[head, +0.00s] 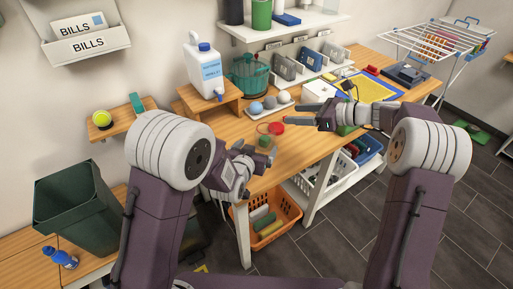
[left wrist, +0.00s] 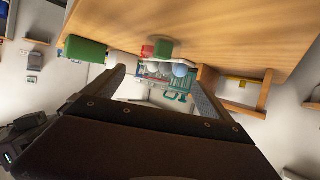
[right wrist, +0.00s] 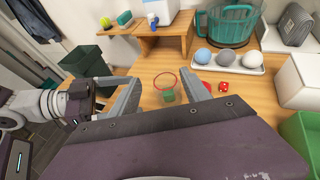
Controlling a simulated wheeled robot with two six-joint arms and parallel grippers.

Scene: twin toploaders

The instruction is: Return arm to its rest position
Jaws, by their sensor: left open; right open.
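My left gripper (head: 254,154) is at the front edge of the wooden table, low in the head view. In the left wrist view its two fingers (left wrist: 165,88) stand apart with nothing between them. My right gripper (head: 300,114) is above the table in front of the white tray. In the right wrist view its fingers (right wrist: 165,98) are apart and empty, with a red ring and a small green block beyond them on the table. Both arms are bent, with their forearms reaching over the table side.
The table holds a white tray of balls (right wrist: 228,62), a teal pot (head: 249,76), a white jug (head: 203,65) on a small riser and a red disc (head: 276,128). A dark green bin (head: 75,212) stands at left. An orange basket (head: 268,222) is below the table.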

